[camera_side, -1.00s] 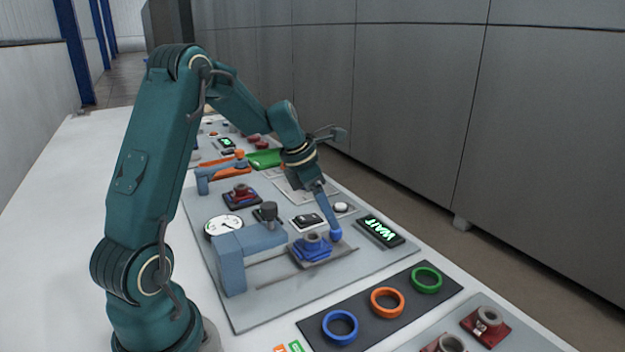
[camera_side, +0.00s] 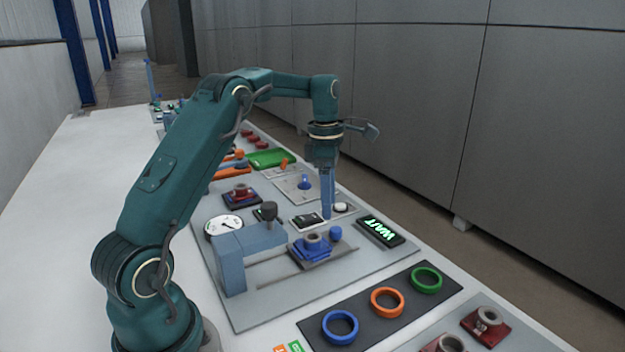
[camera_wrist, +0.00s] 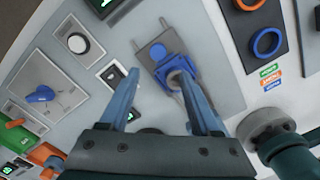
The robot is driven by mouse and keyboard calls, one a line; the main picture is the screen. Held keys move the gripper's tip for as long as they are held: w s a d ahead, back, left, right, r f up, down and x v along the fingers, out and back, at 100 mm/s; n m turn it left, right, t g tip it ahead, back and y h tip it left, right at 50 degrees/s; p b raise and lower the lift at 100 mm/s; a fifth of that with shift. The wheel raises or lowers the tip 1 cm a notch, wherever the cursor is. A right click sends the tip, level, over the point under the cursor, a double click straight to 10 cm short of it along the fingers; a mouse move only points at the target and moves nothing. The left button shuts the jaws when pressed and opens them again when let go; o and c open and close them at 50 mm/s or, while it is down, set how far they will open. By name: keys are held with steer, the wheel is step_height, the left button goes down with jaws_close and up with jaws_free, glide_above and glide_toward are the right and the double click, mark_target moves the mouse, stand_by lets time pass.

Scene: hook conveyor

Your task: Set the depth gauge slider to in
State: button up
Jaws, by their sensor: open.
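A small black switch block with a pale top (camera_side: 308,221) sits on the grey panel; I take it for the depth gauge slider, but its setting is too small to read. It also shows in the wrist view (camera_wrist: 112,76), left of the left finger. A round white dial (camera_side: 224,226) stands to its left. My gripper (camera_side: 327,214) points straight down with empty jaws, close to the right of the block in the side view. In the wrist view my gripper (camera_wrist: 157,80) has its fingers apart. Whether a finger touches the block cannot be told.
A blue clamp part (camera_side: 312,246) with a blue ball knob (camera_side: 336,232) is just in front. A blue-grey bracket (camera_side: 248,252) stands left. Coloured rings (camera_side: 387,301) sit nearer the camera.

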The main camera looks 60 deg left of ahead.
mark_target(336, 229)
steer(key=shift+w+f+m+y, duration=0.3)
steer(key=shift+w+m, duration=0.1)
steer(key=shift+w, duration=0.2)
steer(key=shift+w+d+f, duration=0.15)
steer(key=shift+d+f, duration=0.2)
steer(key=shift+f, duration=2.5)
jaws_close()
